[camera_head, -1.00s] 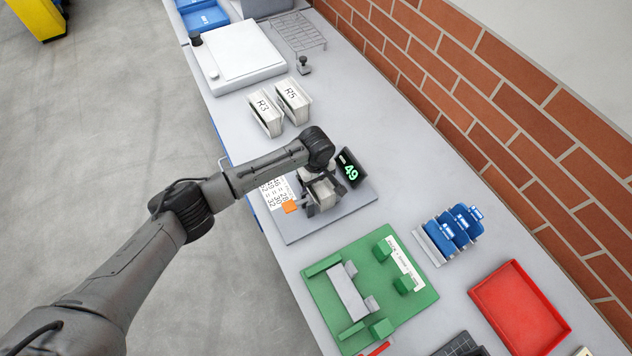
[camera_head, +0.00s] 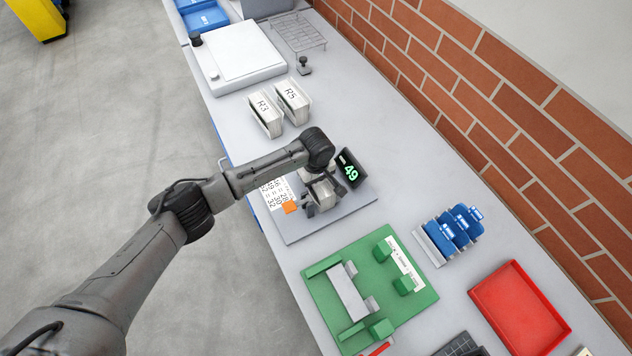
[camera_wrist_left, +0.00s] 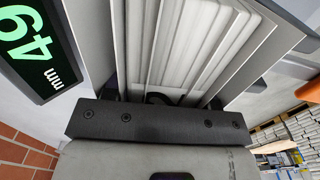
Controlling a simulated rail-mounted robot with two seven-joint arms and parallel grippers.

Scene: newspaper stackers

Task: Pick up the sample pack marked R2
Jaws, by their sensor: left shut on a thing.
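My left gripper (camera_head: 318,206) is over the grey plate (camera_head: 290,228) beside the black display (camera_head: 348,168), which reads 49. It is shut on a pale sample pack (camera_head: 323,189), mostly hidden by the gripper. In the left wrist view the pack (camera_wrist_left: 200,45) shows as layered white sheets between the fingers. Its label does not show, so I cannot read whether it is R2. Two other white packs, marked R3 (camera_head: 265,108) and R5 (camera_head: 293,96), stand upright farther back. My right gripper is not in view.
A printed sheet (camera_head: 276,193) and an orange block (camera_head: 290,207) are at the plate's left. A green fixture (camera_head: 347,260), blue pieces in a rack (camera_head: 453,233) and a red tray (camera_head: 495,290) are nearer. A white slab (camera_head: 237,55) lies farther back. A brick wall bounds the right.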

